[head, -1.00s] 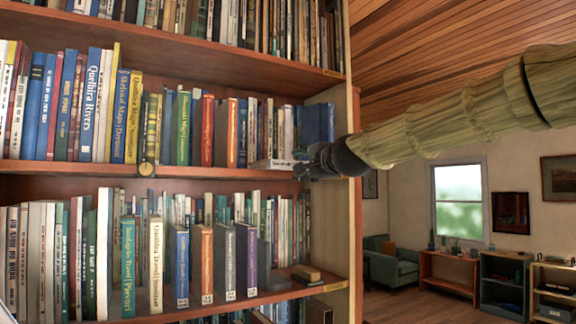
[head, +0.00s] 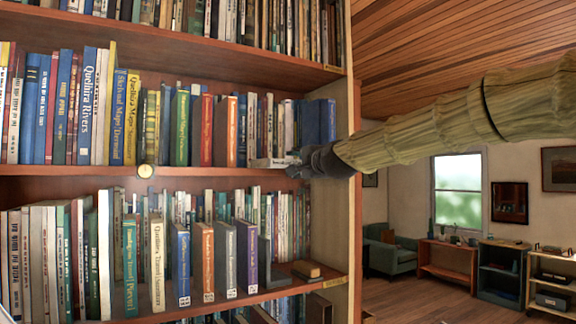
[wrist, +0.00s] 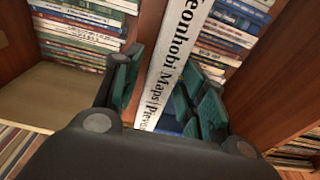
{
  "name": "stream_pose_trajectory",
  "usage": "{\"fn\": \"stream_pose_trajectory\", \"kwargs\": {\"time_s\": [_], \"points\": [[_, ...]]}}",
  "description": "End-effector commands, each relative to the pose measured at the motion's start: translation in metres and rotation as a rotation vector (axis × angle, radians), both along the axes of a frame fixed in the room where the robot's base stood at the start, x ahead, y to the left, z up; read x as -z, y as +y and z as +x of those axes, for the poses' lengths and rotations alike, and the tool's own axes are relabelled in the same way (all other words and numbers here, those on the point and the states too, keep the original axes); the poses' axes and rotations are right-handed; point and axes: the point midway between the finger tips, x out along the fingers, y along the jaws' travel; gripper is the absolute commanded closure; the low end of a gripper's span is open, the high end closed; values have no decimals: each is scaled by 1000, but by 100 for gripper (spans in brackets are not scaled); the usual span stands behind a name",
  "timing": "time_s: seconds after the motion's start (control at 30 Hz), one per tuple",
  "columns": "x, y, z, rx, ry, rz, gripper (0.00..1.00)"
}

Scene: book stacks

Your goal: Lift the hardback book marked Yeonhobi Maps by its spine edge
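The Yeonhobi Maps book (wrist: 168,65) shows a white spine with black lettering in the wrist view, running between my fingers. In the head view the book (head: 270,163) lies flat at the front edge of the middle shelf, its right end by my gripper. My gripper (wrist: 158,88) is open, with green-padded fingers on either side of the spine. A small gap shows on the left finger's side; contact on the right side cannot be told. The book's lower part in the wrist view is hidden behind the gripper body.
Upright books (head: 206,130) fill the middle shelf to the left of and behind the flat book. Blue books (head: 318,122) stand at its right end near the side panel (head: 344,210). The lower shelf (head: 245,297) also holds books. The room to the right is open.

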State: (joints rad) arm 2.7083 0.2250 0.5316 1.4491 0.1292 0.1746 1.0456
Motion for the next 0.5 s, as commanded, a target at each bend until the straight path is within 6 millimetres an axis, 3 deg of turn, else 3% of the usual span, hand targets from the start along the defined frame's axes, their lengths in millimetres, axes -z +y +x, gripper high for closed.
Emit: {"fn": "stream_pose_trajectory", "kwargs": {"time_s": [0.03, 0.2, 0.5], "points": [[0, 0, 0, 0, 0, 0, 74], [0, 0, 0, 0, 0, 0, 100], [-1, -1, 0, 1, -2, 1, 100]]}}
